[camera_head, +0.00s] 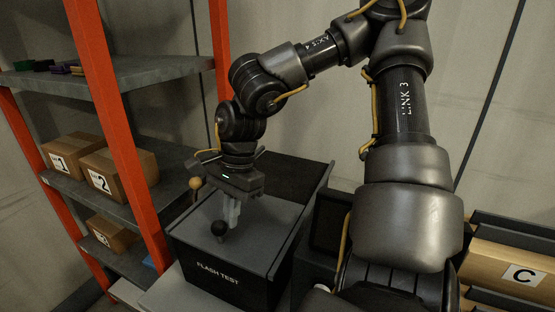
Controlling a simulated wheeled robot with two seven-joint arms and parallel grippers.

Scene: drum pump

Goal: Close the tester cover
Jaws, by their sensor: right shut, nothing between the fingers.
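The tester (225,280) is a dark box marked FLASH TEST, below the middle of the camera_head view. A tan ball (195,183) shows left of the gripper. My left gripper is not in view.
An orange-framed shelf (165,72) stands at left, with boxes marked 1 (72,158) and 2 (115,171). A box marked C (515,270) sits in a rack at lower right. My right arm hides much of the area right of the tester.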

